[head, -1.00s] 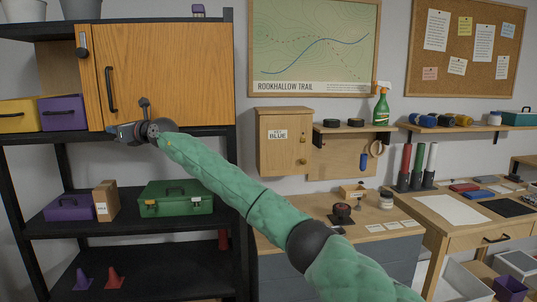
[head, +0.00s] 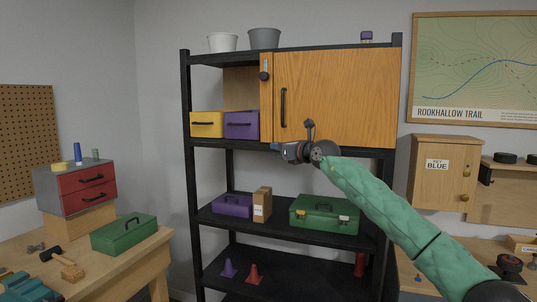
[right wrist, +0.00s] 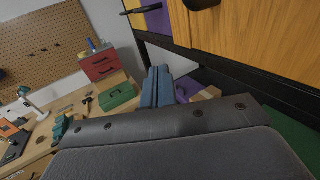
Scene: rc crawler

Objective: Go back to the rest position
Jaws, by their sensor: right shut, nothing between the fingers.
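My right gripper (head: 281,148) is at the end of my green-sleeved right arm, in front of the black shelf unit (head: 186,170), near the lower edge of the wooden cabinet door (head: 335,95). Its fingers (right wrist: 156,87) are closed together and empty in the right wrist view. The door looks shut, with a dark vertical handle (head: 283,107). I cannot tell whether the gripper touches the shelf. My left gripper is not in view.
Yellow (head: 206,124) and purple (head: 241,125) bins sit left of the door. Below are a purple case (head: 232,205), a small carton (head: 262,204) and a green toolbox (head: 324,214). A workbench (head: 150,255) stands at left, a wall cabinet (head: 437,170) at right.

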